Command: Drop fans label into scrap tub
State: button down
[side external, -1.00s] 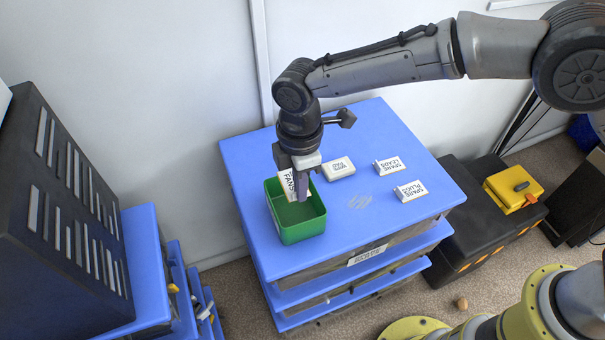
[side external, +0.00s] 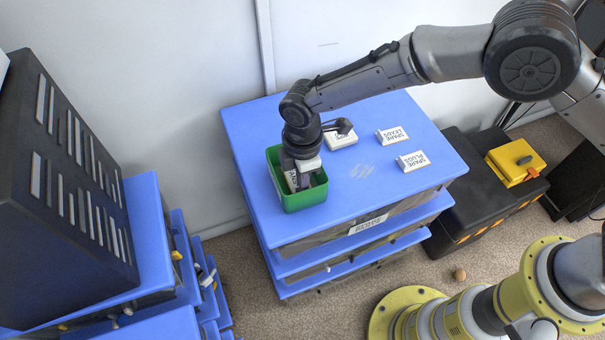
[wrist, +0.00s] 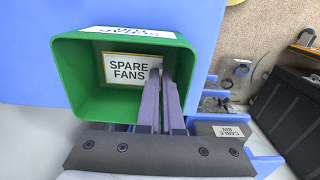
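The fans label is a white plate reading "SPARE FANS" (wrist: 128,70), with a yellowish border in the wrist view. It is inside the green scrap tub (side external: 306,200), whose wall also shows in the wrist view (wrist: 75,85). In the side view only part of the label (side external: 291,181) shows beside my fingers. My gripper (side external: 303,184) reaches down into the tub. In the wrist view its fingers (wrist: 162,75) are close together at the label's right edge and appear shut on it. The exact contact is partly hidden.
The tub stands on a blue-topped drawer unit (side external: 250,130). Other white labels lie to its right: spare leads (side external: 392,135), spare plugs (side external: 412,161) and one partly hidden by my wrist (side external: 341,138). A black case with a yellow box (side external: 515,160) stands right.

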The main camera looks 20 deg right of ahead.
jog(key=shift+f, duration=0.1)
jog(key=c, duration=1)
grip_release()
jog(key=shift+r, duration=4)
